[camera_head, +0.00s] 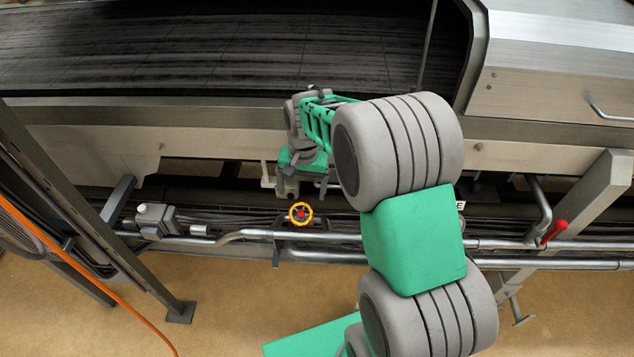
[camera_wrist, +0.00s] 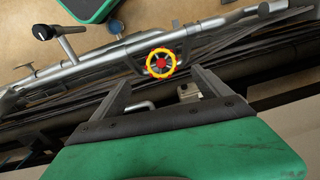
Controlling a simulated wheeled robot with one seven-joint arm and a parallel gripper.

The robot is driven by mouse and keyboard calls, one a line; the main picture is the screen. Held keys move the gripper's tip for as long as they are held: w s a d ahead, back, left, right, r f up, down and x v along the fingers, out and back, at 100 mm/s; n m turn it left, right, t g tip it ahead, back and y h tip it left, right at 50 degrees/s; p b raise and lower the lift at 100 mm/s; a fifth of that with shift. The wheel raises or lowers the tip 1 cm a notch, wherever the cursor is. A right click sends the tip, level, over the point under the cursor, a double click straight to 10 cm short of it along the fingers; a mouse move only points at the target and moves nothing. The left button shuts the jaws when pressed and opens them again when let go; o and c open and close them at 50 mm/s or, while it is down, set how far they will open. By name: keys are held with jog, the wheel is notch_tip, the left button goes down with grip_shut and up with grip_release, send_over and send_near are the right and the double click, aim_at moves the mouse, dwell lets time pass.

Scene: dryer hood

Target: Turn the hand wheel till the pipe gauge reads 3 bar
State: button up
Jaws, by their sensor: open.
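The hand wheel (camera_head: 300,213) has a yellow rim and a red hub. It sits on the pipework below the hood, left of centre in the head view. In the wrist view the wheel (camera_wrist: 161,63) shows whole, just beyond the fingertips and between them in the picture. My gripper (camera_wrist: 160,77) is open, with its two grey fingers spread apart and nothing between them. In the head view my gripper (camera_head: 301,182) is above and behind the wheel, apart from it. I cannot make out a pipe gauge or its reading in either view.
Metal pipes (camera_head: 340,256) and dark cables run across beside the wheel. A red-handled lever (camera_head: 555,232) is at the right, a grey-white box (camera_head: 155,215) at the left. A steel post (camera_head: 85,210) stands at the left. The tan floor (camera_head: 230,300) in front is mostly clear.

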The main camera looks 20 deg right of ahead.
jog(key=s+r+n+t+p, duration=0.2)
jog(key=s+r+n+p, duration=0.2)
jog(key=s+r, duration=1)
notch_tip(320, 180, up, 3)
jog(key=shift+a+f+h+p, duration=0.1)
jog(key=shift+a+h+p, duration=0.2)
jog(key=shift+p, duration=0.4)
jog(key=s, duration=0.1)
jog(key=s+r+n, duration=0.1)
jog(key=s+p, duration=0.1)
jog(key=shift+s+r+t, duration=0.25)
jog(key=shift+r+t, duration=0.05)
jog(key=shift+r, duration=0.05)
dwell(0.9)
